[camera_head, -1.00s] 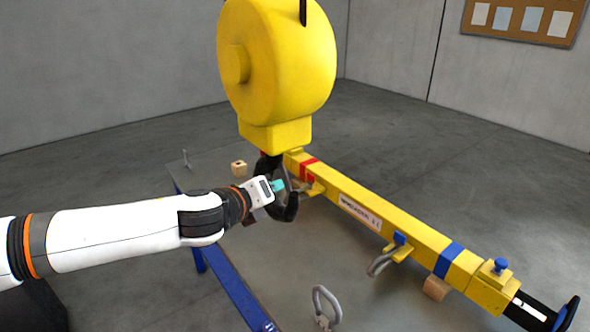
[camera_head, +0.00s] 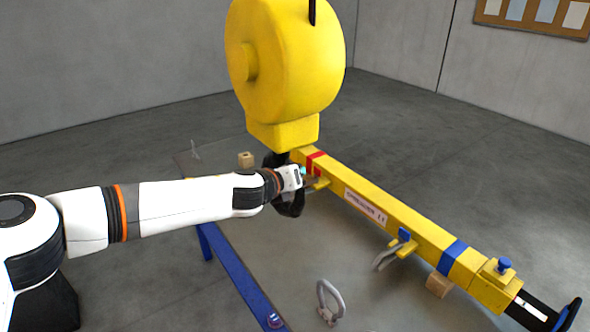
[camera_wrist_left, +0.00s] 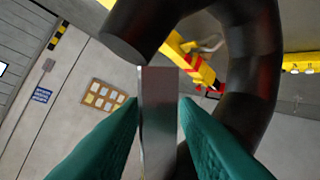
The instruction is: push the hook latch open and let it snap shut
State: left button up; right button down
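The black hook (camera_head: 292,207) hangs under the yellow hoist body (camera_head: 285,60). Its curved bow (camera_wrist_left: 255,60) and blunt tip (camera_wrist_left: 122,48) fill the upper wrist view. The grey metal latch plate (camera_wrist_left: 159,115) stands in the hook's mouth, its top end just right of and below the tip. My left gripper (camera_head: 303,172) is at the hook from the left. Its teal fingers (camera_wrist_left: 159,103) lie either side of the latch, with their tips apart and close to its edges. I cannot tell whether they grip it. My right gripper is not in view.
A yellow spreader beam (camera_head: 430,235) with blue and red bands runs along the grey table (camera_head: 275,265) behind and right of the hook. A shackle (camera_head: 329,300) stands near the front. A wooden block (camera_head: 246,159) lies at the back left.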

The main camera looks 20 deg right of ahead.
pick_arm(q)
jog(key=shift+x, duration=0.9)
jog(key=shift+s, duration=0.1)
jog(key=shift+c, duration=0.6)
grip_shut()
